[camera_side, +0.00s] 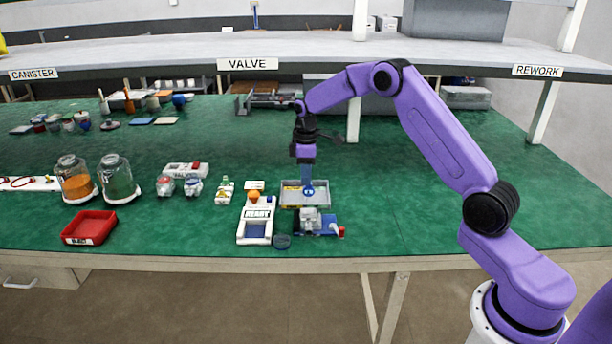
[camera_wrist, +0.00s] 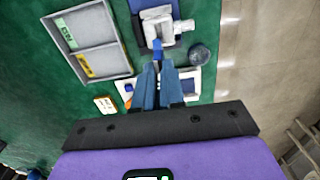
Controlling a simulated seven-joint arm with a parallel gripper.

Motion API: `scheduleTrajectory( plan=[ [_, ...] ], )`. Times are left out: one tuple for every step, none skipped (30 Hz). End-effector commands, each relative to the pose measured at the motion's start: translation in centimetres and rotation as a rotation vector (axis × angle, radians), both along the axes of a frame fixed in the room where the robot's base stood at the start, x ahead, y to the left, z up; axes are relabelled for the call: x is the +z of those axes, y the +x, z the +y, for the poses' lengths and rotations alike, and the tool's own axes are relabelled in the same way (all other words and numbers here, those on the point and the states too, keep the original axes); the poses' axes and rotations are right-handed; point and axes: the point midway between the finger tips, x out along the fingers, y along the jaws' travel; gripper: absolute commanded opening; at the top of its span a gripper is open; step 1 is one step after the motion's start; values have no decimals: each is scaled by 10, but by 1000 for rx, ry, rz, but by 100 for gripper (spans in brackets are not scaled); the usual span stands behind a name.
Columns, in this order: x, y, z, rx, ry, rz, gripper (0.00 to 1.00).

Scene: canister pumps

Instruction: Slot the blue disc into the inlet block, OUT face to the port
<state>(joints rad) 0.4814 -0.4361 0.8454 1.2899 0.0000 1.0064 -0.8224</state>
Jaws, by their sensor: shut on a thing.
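My gripper (camera_side: 307,182) is shut on the blue disc (camera_side: 308,191) and holds it upright, its flat face with a white mark towards the side camera. The mark is too small to read. In the wrist view the disc (camera_wrist: 157,44) shows as a narrow blue edge between the fingertips (camera_wrist: 157,62). The inlet block (camera_side: 310,216) is a grey-white body on a blue base, in front of and below the disc in the side view. In the wrist view the block (camera_wrist: 160,28) lies just beyond the fingertips. The disc appears apart from it; its slot is not clear.
A grey two-compartment tray (camera_side: 290,203) sits behind the block. A white READY stand (camera_side: 256,213) is left of it. A dark round cup (camera_side: 282,241) and a red-capped fitting (camera_side: 341,232) are close by. A red tray (camera_side: 89,228) is far left. The mat to the right is clear.

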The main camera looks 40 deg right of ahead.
Motion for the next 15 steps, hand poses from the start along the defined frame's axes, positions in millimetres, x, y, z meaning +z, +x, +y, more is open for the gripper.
scheduleTrajectory(
  plan=[
    [0, 0, 0, -18, 0, 0, 0],
    [0, 0, 0, -34, 0, 0, 0],
    [0, 0, 0, -64, 0, 0, 0],
    [0, 0, 0, -92, 0, 0, 0],
    [0, 0, 0, -125, 0, 0, 0],
    [0, 0, 0, -176, 0, 0, 0],
    [1, 0, -1, -219, 0, 0, 0],
    [1, 0, -1, -266, 0, 0, 0],
    [1, 0, -1, -330, 0, 0, 0],
    [1, -1, -1, -379, 0, 0, 0],
    [1, -1, -2, -430, 0, 0, 0],
    [1, -1, -2, -496, 0, 0, 0],
    [2, -1, -2, -545, 0, 0, 0],
    [2, -1, -2, -595, 1, -1, 0],
    [2, -1, -2, -661, 1, -1, 0]
  ],
)
